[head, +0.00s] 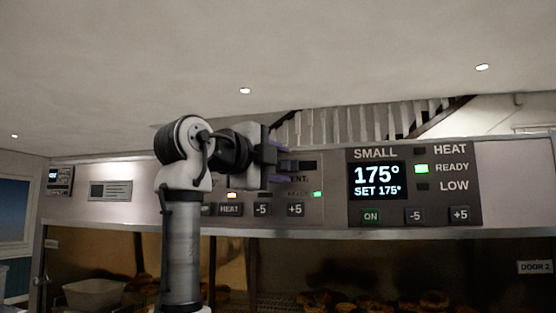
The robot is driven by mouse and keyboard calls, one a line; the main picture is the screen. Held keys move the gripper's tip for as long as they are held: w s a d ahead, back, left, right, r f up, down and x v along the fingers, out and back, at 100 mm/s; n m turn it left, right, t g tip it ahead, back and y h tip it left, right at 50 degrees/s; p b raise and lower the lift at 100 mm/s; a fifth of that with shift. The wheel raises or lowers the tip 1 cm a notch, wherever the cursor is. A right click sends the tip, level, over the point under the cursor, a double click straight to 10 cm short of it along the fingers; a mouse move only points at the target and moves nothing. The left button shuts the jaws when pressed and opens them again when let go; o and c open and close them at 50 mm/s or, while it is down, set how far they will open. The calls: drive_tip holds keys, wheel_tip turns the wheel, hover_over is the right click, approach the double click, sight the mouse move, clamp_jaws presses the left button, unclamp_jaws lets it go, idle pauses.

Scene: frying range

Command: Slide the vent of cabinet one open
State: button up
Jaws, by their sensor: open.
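The cabinet front holds a grey control panel with a dark vent slot (303,165) above a partly hidden label that reads "ENT.". My gripper (282,165) is open in front of the panel. Its two purple-tinted fingers are one above the other and point right, at the slot's left part. The gripper hides the left part of the slot and whatever slider sits there. I cannot tell whether the fingers touch anything. The label "cabinet one" is not readable here.
Right of the slot is a display (378,180) reading 175°, with buttons below and a green READY light. HEAT, -5 and +5 buttons (295,210) lie below the gripper. A vent grille (111,191) is at the left. Food lies behind glass below. A sign reads "DOOR 2" (535,267).

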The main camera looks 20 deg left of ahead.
sight(313, 165)
clamp_jaws()
idle(0.3)
drive_tip(key=d, duration=0.4)
drive_tip(key=shift+d+b, duration=0.15)
drive_tip(key=shift+b, duration=0.15)
unclamp_jaws()
drive_tip(key=shift+d, duration=0.15)
